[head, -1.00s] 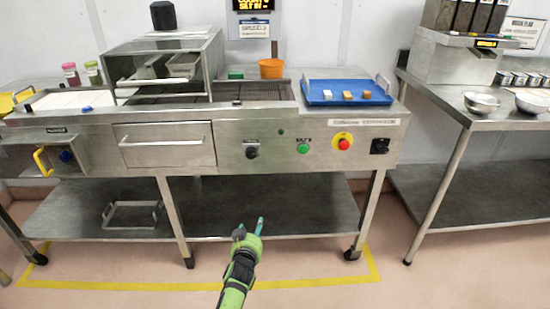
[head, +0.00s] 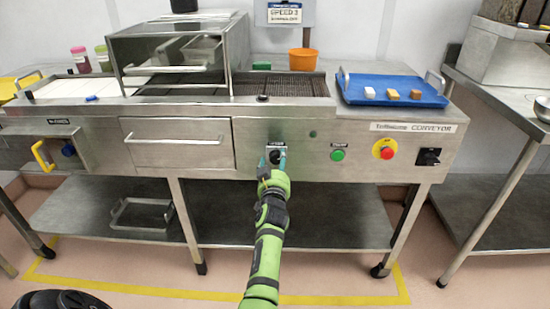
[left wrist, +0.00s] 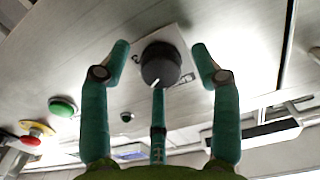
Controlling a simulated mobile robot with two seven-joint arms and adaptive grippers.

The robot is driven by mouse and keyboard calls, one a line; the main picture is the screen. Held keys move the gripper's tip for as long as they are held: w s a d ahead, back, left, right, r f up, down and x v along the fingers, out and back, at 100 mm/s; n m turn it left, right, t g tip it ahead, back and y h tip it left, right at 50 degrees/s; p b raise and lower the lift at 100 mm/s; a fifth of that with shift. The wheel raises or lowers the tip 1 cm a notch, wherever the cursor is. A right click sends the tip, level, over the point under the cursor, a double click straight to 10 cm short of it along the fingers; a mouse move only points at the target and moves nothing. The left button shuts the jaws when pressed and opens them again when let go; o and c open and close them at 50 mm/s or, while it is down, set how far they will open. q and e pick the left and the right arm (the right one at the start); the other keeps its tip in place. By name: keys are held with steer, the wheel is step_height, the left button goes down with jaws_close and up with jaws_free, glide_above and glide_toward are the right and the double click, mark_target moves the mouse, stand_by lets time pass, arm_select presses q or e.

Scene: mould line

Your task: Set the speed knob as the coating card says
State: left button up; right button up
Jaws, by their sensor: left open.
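The speed knob (head: 274,157) is a round black knob on a white plate on the conveyor's front panel. In the left wrist view the knob (left wrist: 161,65) has a white pointer line towards the picture's lower left; the scale marks are mostly hidden or too small to read. My left gripper (head: 273,161) is in front of the knob. In the wrist view its teal fingers (left wrist: 160,68) are open, on either side of the knob with visible gaps, a third finger below. The coating card (head: 284,14) above reads "SPEED" with a number, perhaps 2 or 3. My right gripper is not in view.
A green button (head: 338,155), a red emergency stop (head: 386,152) and a black switch (head: 428,157) sit right of the knob. A drawer (head: 172,144) is to its left. A blue tray (head: 385,82) and an orange pot (head: 303,60) stand on top.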

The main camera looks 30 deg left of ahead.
arm_select(q)
steer(key=shift+w, duration=0.15)
steer(key=shift+r, duration=0.1)
steer(key=c, duration=1.1)
steer(key=shift+c, duration=0.2)
steer(key=shift+m, duration=1.5)
steer(key=m, duration=0.3)
steer(key=shift+s+m+b, duration=0.2)
steer(key=shift+m+b, duration=0.1)
steer(key=shift+b, duration=0.1)
steer(key=m, duration=0.5)
steer(key=shift+a+r, duration=0.1)
steer(key=shift+m, duration=0.3)
